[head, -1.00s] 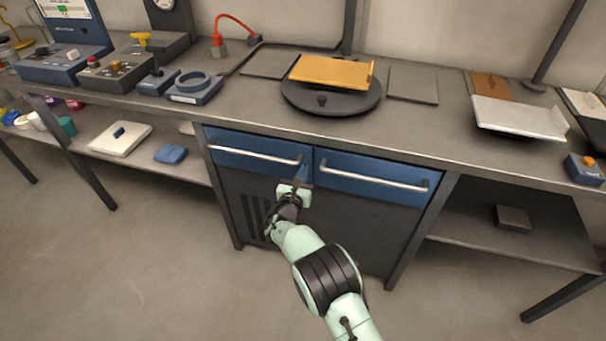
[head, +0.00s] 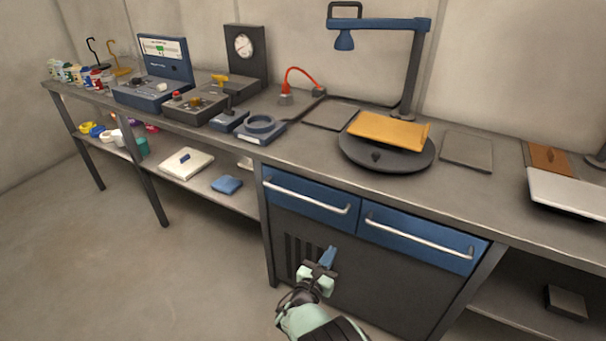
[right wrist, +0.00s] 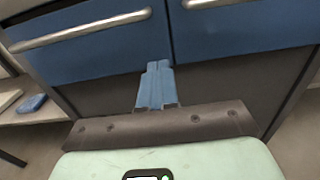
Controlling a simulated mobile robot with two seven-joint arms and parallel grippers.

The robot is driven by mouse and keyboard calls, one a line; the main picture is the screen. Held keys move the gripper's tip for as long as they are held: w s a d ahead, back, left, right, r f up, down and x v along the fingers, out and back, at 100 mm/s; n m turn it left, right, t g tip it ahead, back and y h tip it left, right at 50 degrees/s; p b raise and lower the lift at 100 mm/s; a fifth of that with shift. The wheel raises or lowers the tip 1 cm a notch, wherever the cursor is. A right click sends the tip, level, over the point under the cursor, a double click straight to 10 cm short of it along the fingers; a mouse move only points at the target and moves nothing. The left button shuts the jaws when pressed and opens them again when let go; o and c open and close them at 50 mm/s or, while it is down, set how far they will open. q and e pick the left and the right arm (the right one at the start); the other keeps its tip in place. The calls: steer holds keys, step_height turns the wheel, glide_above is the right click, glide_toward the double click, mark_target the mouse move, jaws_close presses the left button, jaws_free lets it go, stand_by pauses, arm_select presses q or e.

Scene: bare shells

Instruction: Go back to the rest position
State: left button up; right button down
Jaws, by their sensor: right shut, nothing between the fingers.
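My right gripper (head: 327,257) is in front of the dark lower panel of the workbench cabinet, below the blue drawers. Its blue fingers are together with nothing between them; they also show in the right wrist view (right wrist: 157,84). The left blue drawer (head: 310,199) and the right blue drawer (head: 415,243) look shut, each with a silver bar handle. The gripper looks apart from both handles. My left gripper is not in view.
The workbench top (head: 300,150) holds an orange plate (head: 388,131) on a dark round turntable (head: 385,158), a blue lamp stand (head: 375,24) and several instrument boxes. A lower shelf (head: 150,158) carries a white box (head: 187,163). The floor (head: 130,260) at the left is clear.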

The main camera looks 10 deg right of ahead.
steer(key=s+d+f+m+g+y+p, duration=0.1)
steer(key=s+d+f+m+g+p, duration=0.15)
steer(key=s+d+f+g, duration=0.4)
steer(key=s+d+f+m+g+p, duration=0.2)
steer(key=s+d+f+m+g, duration=0.15)
steer(key=s+f, duration=0.55)
steer(key=s+a+f+m+g+y+p, duration=0.2)
steer(key=s+f+m+g+y, duration=0.25)
steer(key=s, duration=0.65)
steer(key=s+a+m+g+y+p, duration=0.45)
steer(key=s+m, duration=0.25)
steer(key=s, duration=0.4)
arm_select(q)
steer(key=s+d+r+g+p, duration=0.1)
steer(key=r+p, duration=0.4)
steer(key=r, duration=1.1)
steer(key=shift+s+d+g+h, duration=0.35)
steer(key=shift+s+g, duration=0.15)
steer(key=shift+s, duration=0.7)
arm_select(e)
steer(key=s+a+r+m+t+y, duration=0.3)
steer(key=a+r+m, duration=0.3)
steer(key=m, duration=0.9)
steer(key=shift+s+y, duration=0.55)
steer(key=shift+y, duration=0.05)
steer(key=shift+r, duration=0.1)
